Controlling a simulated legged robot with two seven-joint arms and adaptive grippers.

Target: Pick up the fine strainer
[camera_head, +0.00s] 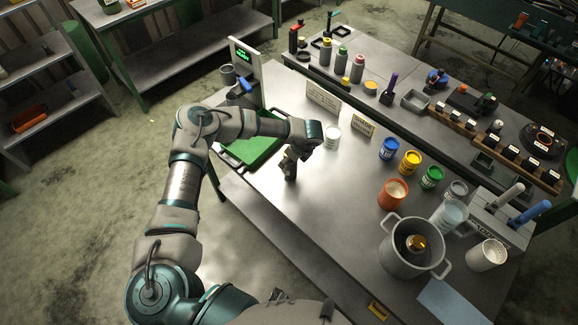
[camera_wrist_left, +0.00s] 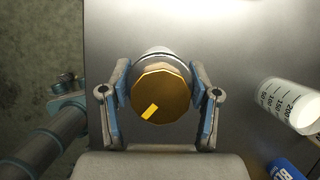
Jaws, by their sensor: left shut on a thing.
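My left gripper (camera_head: 290,165) is over the left part of the grey table. In the wrist view its two blue-padded fingers (camera_wrist_left: 160,100) are shut on a round gold-topped part (camera_wrist_left: 160,97) with a yellow mark and a pale grey body behind it. I cannot tell for sure whether this part is the fine strainer. In the head view the held part is small and dark under the gripper. A steel pot (camera_head: 411,262) at the right front holds another gold-topped piece (camera_head: 416,242). My right gripper does not show.
A white measuring cup (camera_head: 332,138) stands close right of the gripper; it also shows in the wrist view (camera_wrist_left: 290,105). Blue (camera_head: 388,149), yellow (camera_head: 410,162) and green (camera_head: 431,177) cans stand further right. A green tray (camera_head: 262,147) lies behind my forearm. The table's front middle is clear.

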